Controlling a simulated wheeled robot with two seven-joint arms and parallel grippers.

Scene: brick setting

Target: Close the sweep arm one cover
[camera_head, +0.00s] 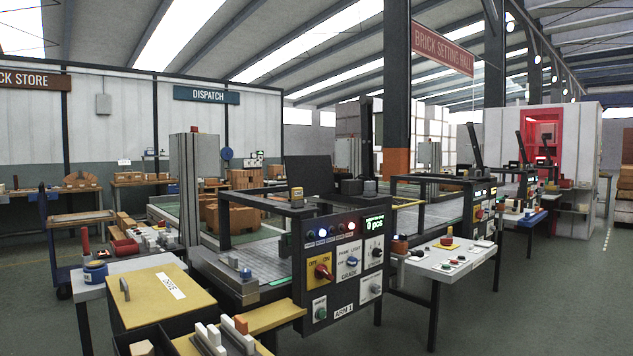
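The machine labelled ARM 1 stands in the middle, with its black control panel (345,268) facing me. A dark flat panel (310,174), which looks like its cover, stands raised and tilted above the machine's black frame. Below it the grey slatted bed (262,258) is open to view. The control panel carries a red knob (323,271) on a yellow plate, a row of small lights and a green display reading 0 pcs. Neither of my grippers is in view.
A yellow-topped box (160,296) with a handle stands at the front left. A white table (447,259) with buttons stands right of the machine. Similar machines with raised dark panels (474,145) stand behind. The floor (575,300) at the right is clear.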

